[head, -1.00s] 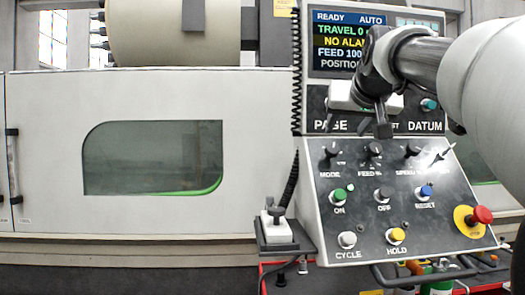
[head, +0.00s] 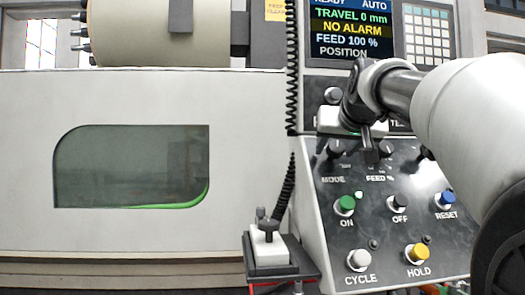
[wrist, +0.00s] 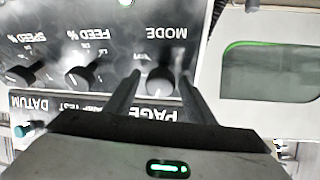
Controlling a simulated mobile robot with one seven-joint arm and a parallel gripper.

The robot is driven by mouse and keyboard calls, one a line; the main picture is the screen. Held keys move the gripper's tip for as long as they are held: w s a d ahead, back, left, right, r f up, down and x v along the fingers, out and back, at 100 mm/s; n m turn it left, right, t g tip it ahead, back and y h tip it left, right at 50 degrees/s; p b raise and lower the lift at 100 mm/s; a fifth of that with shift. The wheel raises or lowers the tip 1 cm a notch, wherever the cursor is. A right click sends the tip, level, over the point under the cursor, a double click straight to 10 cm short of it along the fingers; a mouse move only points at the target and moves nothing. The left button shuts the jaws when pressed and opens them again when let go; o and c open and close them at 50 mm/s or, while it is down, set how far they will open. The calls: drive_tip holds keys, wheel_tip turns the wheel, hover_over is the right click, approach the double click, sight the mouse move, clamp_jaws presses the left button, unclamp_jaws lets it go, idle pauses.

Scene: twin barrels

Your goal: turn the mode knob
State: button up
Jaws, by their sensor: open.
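The mode knob (head: 335,149) is a dark round knob with a light pointer mark, on the sloped black panel above the word MODE. In the wrist view, which shows the panel upside down, the mode knob (wrist: 160,81) appears between my two fingers. My gripper (head: 369,146) is open and empty, in front of the panel's upper edge. In the head view its fingers overlap the area between the mode knob and the feed knob (head: 386,149). I cannot tell whether either finger touches the mode knob.
The speed knob (wrist: 22,75) lies beyond the feed knob. Below are the green ON button (head: 345,204), the OFF button (head: 399,202) and the blue RESET button (head: 444,200). A screen (head: 350,30) stands above. A small lever box (head: 268,248) is at the panel's left.

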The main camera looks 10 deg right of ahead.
drive_tip(key=shift+s, duration=0.1)
drive_tip(key=c, duration=1)
drive_tip(key=shift+f+n+y+b, duration=0.1)
drive_tip(key=shift+n+y+b, duration=0.25)
drive_tip(key=shift+n, duration=0.75)
drive_tip(key=shift+n+y+b, duration=0.35)
drive_tip(key=shift+n, duration=0.85)
drive_tip(key=o, duration=1)
drive_tip(key=v, duration=1.7)
drive_tip(key=shift+s+p, duration=0.3)
drive_tip(key=shift+s, duration=0.05)
